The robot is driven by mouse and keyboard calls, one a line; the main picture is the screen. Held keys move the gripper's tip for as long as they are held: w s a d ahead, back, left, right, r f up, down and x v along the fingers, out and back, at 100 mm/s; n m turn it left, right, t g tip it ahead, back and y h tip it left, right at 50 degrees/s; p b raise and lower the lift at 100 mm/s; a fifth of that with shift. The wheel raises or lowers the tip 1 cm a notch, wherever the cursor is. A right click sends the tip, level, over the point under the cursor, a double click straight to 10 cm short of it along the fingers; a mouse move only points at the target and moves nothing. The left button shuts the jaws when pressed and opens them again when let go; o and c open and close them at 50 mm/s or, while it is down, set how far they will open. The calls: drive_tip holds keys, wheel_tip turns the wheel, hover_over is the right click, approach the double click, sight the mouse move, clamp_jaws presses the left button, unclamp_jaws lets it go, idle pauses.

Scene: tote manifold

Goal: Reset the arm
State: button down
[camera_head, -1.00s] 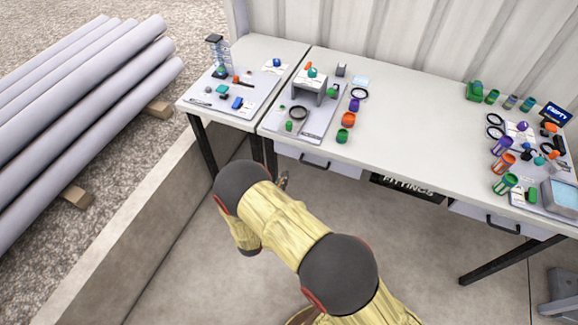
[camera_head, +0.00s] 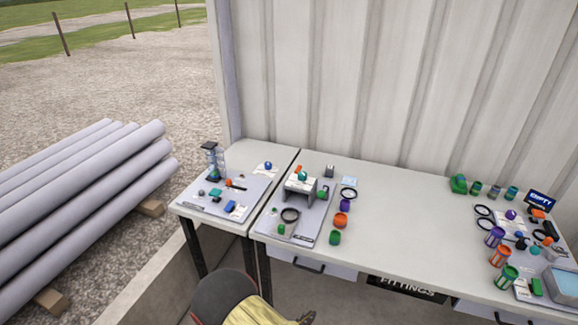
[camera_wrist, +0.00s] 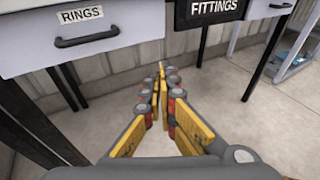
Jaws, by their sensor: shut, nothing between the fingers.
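My gripper (camera_wrist: 163,75) is in the wrist view with its yellow and grey fingers drawn together at the tips. Nothing is between them. It points toward the space below the workbench, apart from the drawers and the table legs. In the head view my arm shows at the bottom edge, in front of the bench, with a dark joint and a yellow link. A small dark part at the link's right end may be the gripper, but it is too small to tell its state.
A long white workbench (camera_head: 400,226) stands ahead, with a smaller table (camera_head: 244,158) at its left. Both carry small coloured parts. A drawer marked RINGS (camera_wrist: 85,35) and a FITTINGS sign (camera_wrist: 212,10) hang under the bench. Grey pipes (camera_head: 90,190) lie at left. Open floor (camera_wrist: 225,120) lies below.

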drive_tip(key=s+d+r+m+g+y, duration=0.3)
drive_tip(key=s+r+m+g, duration=0.4)
drive_tip(key=r, duration=0.3)
drive_tip(key=s+d+r+m+g+y, duration=0.3)
drive_tip(key=s+r+m+g, duration=0.2)
drive_tip(key=s+r+m, duration=0.4)
drive_tip(key=s+d+r+m+t+y, duration=0.1)
drive_tip(key=d+r+m+t, duration=0.1)
drive_tip(key=r, duration=0.5)
drive_tip(key=s+d+r+m+t+y, duration=0.1)
drive_tip(key=d+r+m+t+y, duration=0.1)
drive_tip(key=r+m, duration=0.3)
drive_tip(key=s+d+r+m+t+y, duration=0.1)
drive_tip(key=d+r+m+t+y, duration=0.1)
drive_tip(key=r, duration=0.8)
drive_tip(key=shift+d+r+m+t, duration=0.25)
drive_tip(key=shift+d+m+t, duration=0.3)
drive_tip(key=shift+m, duration=0.25)
drive_tip(key=c, duration=2.5)
unclamp_jaws()
drive_tip(key=shift+s, duration=0.1)
